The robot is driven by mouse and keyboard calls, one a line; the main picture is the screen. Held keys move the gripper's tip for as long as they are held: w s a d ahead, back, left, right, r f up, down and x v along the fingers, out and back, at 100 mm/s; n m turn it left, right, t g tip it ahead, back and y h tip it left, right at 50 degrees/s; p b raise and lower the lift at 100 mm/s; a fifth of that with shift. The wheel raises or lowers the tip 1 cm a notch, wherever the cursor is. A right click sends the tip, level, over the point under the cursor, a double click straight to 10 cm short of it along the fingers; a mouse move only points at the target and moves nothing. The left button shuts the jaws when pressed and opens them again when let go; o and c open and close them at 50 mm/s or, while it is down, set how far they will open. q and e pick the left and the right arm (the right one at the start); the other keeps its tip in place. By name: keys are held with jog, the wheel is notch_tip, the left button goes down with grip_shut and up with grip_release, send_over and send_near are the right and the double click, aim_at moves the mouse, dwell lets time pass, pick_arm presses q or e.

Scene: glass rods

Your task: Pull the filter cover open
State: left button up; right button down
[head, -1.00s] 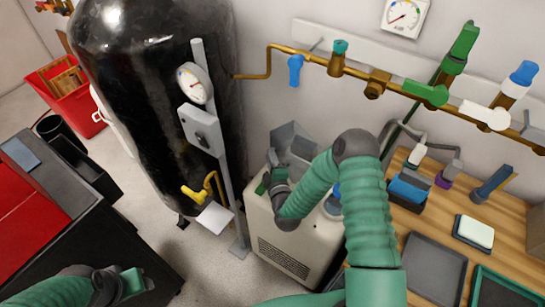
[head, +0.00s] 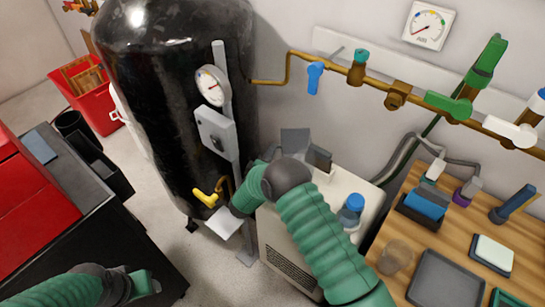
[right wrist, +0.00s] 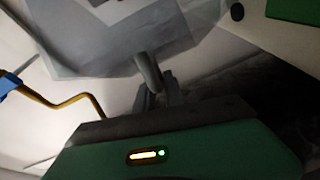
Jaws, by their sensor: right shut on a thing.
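The filter cover appears to be the grey panel at the top of the white floor unit (head: 290,235); it shows in the head view (head: 295,140) and large in the right wrist view (right wrist: 115,40), with a curved grey handle (right wrist: 147,70). My right gripper (right wrist: 152,92) is shut on this handle at the panel's lower edge. In the head view my right arm and wrist hide most of this gripper and the grip. My left gripper (head: 142,284) is at the lower left, away from the unit; its jaws are too unclear to judge.
A black tank (head: 175,100) with a gauge (head: 212,87) and yellow-handled valve (head: 205,197) stands left of the unit. A brass pipe (head: 440,102) with several valves runs along the wall. A wooden bench (head: 400,235) with trays stands right. A red-and-black cabinet (head: 35,200) is left.

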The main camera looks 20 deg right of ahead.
jog(key=shift+f, duration=0.3)
jog(key=c, duration=1.7)
grip_release()
jog(key=shift+o, duration=1.1)
jog(key=shift+w+f, duration=0.1)
jog(key=shift+d, duration=0.15)
jog(key=shift+s+a+r, duration=0.25)
jog(key=shift+a, duration=0.05)
jog(key=p+v, duration=0.2)
jog(key=v, duration=1.4)
jog(key=shift+f, duration=0.2)
